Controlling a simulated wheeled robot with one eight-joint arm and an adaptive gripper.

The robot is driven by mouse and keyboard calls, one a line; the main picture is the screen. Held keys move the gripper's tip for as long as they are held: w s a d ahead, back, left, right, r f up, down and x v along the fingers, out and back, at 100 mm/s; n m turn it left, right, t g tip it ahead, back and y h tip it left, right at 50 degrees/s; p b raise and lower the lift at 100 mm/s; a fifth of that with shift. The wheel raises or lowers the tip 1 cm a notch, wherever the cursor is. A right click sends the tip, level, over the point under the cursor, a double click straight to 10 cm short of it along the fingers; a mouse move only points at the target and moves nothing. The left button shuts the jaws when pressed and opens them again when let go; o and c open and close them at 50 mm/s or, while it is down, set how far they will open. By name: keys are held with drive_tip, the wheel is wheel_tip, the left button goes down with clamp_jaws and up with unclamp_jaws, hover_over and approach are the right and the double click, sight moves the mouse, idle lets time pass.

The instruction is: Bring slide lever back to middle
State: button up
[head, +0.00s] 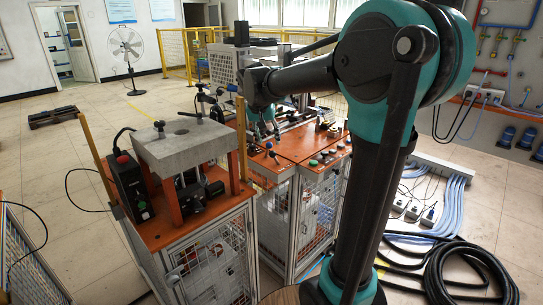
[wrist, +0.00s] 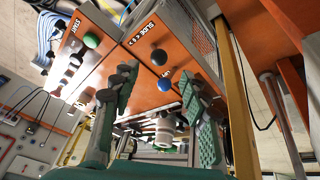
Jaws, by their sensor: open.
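The slide lever, with a round black knob (wrist: 158,57), stands beside the printed word SLIDE on the orange panel in the wrist view. A blue knob (wrist: 165,84) sits near it, beside another label that is only partly readable. My gripper (wrist: 160,98) is open, its two green ridged fingers well apart with nothing held. In the picture, the black knob shows above the gap between the fingers and the blue knob within it. I cannot tell if either finger touches a knob. In the head view my gripper (head: 264,126) hangs over the orange top of the machine, and the knobs are small there.
A green button (wrist: 91,40) and several other buttons line the panel beside the word START. A separate orange-topped cart (head: 160,235) with a grey block (head: 185,142) stands left of the machine. Black hoses (head: 470,270) lie on the floor at right.

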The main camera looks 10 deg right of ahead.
sight(272, 152)
drive_tip(key=x, duration=0.9)
drive_tip(key=shift+w+d+f, duration=0.1)
drive_tip(key=shift+f, duration=0.15)
clamp_jaws()
